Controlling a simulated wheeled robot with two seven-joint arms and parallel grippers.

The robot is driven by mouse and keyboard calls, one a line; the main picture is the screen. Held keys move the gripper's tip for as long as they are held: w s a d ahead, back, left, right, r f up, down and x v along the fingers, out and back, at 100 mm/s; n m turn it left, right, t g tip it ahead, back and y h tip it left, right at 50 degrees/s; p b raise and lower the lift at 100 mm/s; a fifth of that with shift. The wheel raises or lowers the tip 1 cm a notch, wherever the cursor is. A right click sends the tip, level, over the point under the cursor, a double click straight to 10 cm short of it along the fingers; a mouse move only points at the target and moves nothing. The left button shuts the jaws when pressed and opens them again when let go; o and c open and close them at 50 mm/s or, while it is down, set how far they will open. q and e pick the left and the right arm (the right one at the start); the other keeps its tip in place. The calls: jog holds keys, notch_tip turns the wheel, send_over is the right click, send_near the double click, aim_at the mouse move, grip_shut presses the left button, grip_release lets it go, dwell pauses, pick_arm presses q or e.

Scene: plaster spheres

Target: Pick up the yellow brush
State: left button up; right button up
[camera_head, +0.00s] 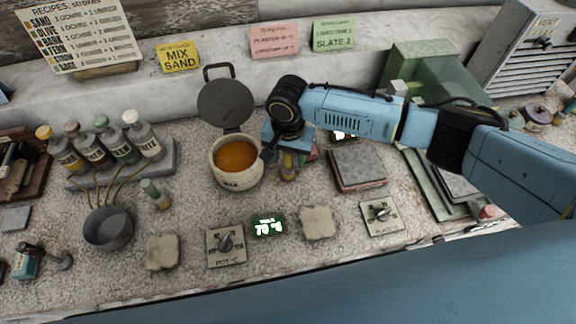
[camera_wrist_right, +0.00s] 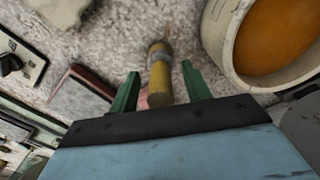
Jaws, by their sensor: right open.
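The yellow brush (camera_wrist_right: 161,85) stands between the two green fingers of my right gripper (camera_wrist_right: 159,73) in the right wrist view. The fingers are open, with a gap visible on each side of the brush. In the head view my right gripper (camera_head: 286,152) points down just right of the pot, and the lower part of the brush (camera_head: 289,174) shows beneath it. The rest of the brush is hidden by the gripper there. My left gripper is not in view.
A cream pot (camera_head: 237,180) of orange liquid with its dark lid raised stands close left of the gripper. It also shows in the right wrist view (camera_wrist_right: 227,40). A stack of slabs (camera_head: 358,166) lies to the right. Bottles (camera_head: 115,145) stand in a rack further left.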

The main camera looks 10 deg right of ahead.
grip_shut()
jog(key=shift+r+p, duration=0.4)
jog(key=shift+r, duration=4.7)
